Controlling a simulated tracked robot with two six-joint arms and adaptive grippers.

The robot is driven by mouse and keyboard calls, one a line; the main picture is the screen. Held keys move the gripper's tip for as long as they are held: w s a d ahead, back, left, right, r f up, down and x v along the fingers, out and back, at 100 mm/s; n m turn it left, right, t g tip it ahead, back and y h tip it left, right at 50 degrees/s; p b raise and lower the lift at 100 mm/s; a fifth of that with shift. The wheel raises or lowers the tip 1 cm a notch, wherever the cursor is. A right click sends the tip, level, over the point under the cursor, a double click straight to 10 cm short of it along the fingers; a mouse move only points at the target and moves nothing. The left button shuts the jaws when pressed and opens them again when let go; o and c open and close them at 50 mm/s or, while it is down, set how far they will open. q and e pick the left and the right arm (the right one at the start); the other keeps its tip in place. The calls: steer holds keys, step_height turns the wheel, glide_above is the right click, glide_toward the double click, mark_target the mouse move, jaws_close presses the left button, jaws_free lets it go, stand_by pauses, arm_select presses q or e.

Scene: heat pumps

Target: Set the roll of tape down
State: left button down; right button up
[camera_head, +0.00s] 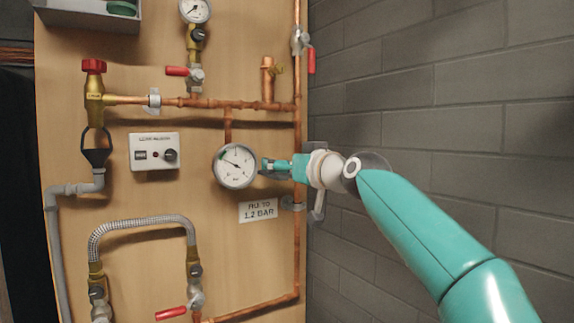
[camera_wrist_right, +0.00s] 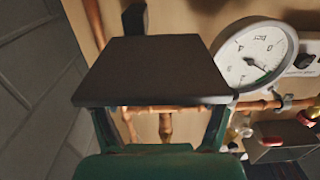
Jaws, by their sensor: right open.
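A green round object (camera_head: 121,8), which may be the roll of tape, lies in the grey tray (camera_head: 88,19) at the upper left of the head view. It is cut off by the picture's top edge, so I cannot be sure what it is. My right gripper (camera_head: 268,167) is open just right of the large pressure gauge (camera_head: 235,166), in front of the vertical copper pipe. I see nothing held in it. In the right wrist view its dark finger part (camera_wrist_right: 155,72) fills the middle, beside the gauge (camera_wrist_right: 255,57). My left gripper is not in view.
Copper pipes (camera_head: 228,104) run across the wooden panel (camera_head: 140,200). A grey block wall (camera_head: 430,90) is at the right.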

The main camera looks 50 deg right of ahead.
steer(key=b+v, duration=0.2)
steer(key=v, duration=1)
steer(key=shift+b, duration=0.3)
